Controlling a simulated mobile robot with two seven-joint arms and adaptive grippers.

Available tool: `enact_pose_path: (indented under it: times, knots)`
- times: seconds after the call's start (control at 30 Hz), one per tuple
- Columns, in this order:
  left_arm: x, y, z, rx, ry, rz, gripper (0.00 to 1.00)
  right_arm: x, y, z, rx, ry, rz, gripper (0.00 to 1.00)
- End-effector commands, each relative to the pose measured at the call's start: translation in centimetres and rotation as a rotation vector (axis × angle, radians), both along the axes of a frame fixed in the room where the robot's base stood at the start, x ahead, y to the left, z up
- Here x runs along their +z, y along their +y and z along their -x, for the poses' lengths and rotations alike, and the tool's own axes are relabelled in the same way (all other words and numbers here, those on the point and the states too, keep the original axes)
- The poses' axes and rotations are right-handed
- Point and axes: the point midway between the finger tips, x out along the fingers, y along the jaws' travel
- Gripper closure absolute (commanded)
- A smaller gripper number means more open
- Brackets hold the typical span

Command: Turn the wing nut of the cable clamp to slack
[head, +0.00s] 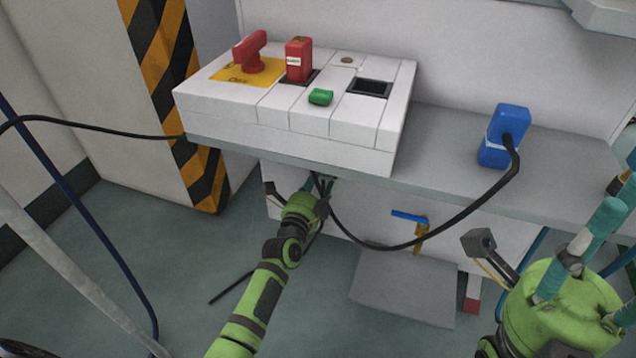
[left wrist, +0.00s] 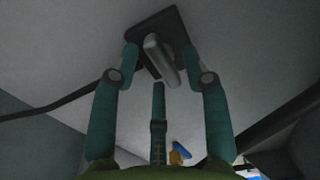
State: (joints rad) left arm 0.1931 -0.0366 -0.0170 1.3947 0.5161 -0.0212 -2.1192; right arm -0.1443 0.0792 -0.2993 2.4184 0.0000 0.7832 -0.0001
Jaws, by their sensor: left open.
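The wing nut (left wrist: 160,59) shows in the left wrist view as a grey elongated bar on a dark square plate (left wrist: 178,27), fixed to a pale surface. My left gripper (left wrist: 164,68) is open, with a teal finger on each side of the wing nut and a third below it. I cannot tell whether any finger touches it. In the head view my left gripper (head: 322,184) is at the underside edge of the shelf, below the white box, and the wing nut is hidden there. My right gripper (head: 612,212) is at the right edge, its fingers partly cut off.
A white switch box (head: 285,125) with a red handle (head: 250,54), a red block (head: 298,60) and a green button (head: 320,97) sits on the grey shelf (head: 445,160). A blue plug (head: 504,135) stands right of it. A black cable (head: 452,228) loops below. A blue-handled valve (head: 410,217) is under the shelf.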

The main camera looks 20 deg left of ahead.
Motion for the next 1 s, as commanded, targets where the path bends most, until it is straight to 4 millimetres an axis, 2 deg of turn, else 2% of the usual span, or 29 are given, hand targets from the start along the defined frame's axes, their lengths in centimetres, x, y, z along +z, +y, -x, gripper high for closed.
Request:
enact_pose_path:
  times: [0.03, 0.13, 0.17, 0.63, 0.77, 0.87, 1.0]
  knots:
    - [0.0, 0.0, 0.0, 0.0, 0.0, 0.0, 0.58, 0.0, 0.0, 0.0, 0.0, 0.0, 0.0, 0.6]
    - [0.0, 0.0, 0.0, 0.0, 0.0, 0.0, 0.98, 0.0, 0.0, 0.0, 0.001, 0.001, 0.0, 0.6]
    - [0.0, 0.0, 0.0, 0.0, 0.0, 0.0, 1.0, 0.0, 0.0, 0.0, 0.001, 0.001, 0.0, 0.6]
    - [0.1, 0.0, 0.0, -0.001, 0.002, 0.052, 1.0, 0.4, 0.0, 0.2, 0.002, -0.003, -0.003, 0.6]
    - [0.2, 0.0, 0.1, -0.001, 0.004, 0.123, 1.0, 0.4, -0.1, 0.3, 0.003, 0.013, -0.008, 0.6]
    - [0.3, -0.1, 0.1, -0.002, 0.008, 0.199, 1.0, -0.6, -0.1, 0.3, 0.005, 0.054, 0.001, 0.6]
    - [0.3, -0.1, 0.1, -0.001, 0.012, 0.324, 1.0, -1.0, -0.2, 0.6, 0.006, 0.084, -0.004, 0.6]
